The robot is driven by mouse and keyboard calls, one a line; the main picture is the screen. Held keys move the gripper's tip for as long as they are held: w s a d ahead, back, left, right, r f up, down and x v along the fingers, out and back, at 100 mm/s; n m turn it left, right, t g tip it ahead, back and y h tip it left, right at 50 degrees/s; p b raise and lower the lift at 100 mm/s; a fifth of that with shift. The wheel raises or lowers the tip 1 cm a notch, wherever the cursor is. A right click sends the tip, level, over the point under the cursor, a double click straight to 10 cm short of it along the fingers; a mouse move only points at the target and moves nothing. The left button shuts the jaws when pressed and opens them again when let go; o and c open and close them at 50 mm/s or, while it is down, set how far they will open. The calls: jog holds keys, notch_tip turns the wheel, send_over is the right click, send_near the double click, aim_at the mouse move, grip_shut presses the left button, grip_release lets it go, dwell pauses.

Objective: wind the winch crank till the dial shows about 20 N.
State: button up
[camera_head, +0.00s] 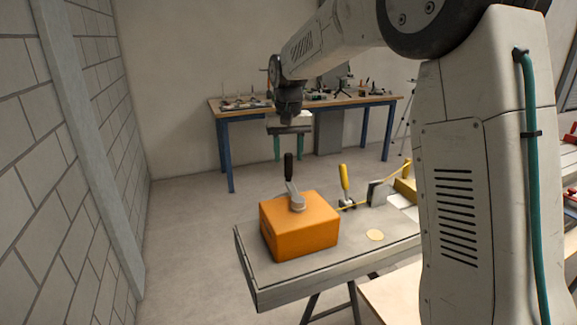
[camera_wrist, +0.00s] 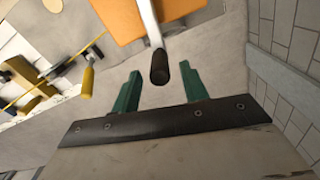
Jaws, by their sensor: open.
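The winch is an orange box (camera_head: 300,228) on the near grey table, with a grey crank arm (camera_head: 295,197) on top and an upright black handle (camera_head: 289,167). My gripper (camera_head: 290,156) points down over the handle, its green fingers apart. In the wrist view the open fingers (camera_wrist: 160,72) stand either side of the black handle (camera_wrist: 159,68), which appears just beyond the fingertips, with a gap on each side. The crank arm (camera_wrist: 148,22) and a corner of the orange box (camera_wrist: 122,18) show there too. I cannot make out a dial reading.
A yellow-handled clamp (camera_head: 345,180) stands right of the box, with a grey plate (camera_head: 377,193) beyond it. A pale disc (camera_head: 375,235) lies on the grey table (camera_head: 250,262). A blue-legged workbench (camera_head: 225,150) with tools stands behind. The floor left is clear.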

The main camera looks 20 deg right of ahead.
aim_at(289, 180)
jog(key=shift+f, duration=2.1)
grip_shut()
jog(key=shift+s+d+m, duration=0.3)
jog(key=shift+d+m, duration=0.35)
jog(key=shift+d, duration=0.05)
jog(key=shift+s+d+m, duration=0.25)
jog(key=shift+d+m, duration=0.35)
jog(key=shift+d, duration=0.15)
jog(key=shift+s+d+m, duration=0.3)
jog(key=shift+d+m, duration=0.35)
jog(key=shift+d, duration=0.05)
grip_release()
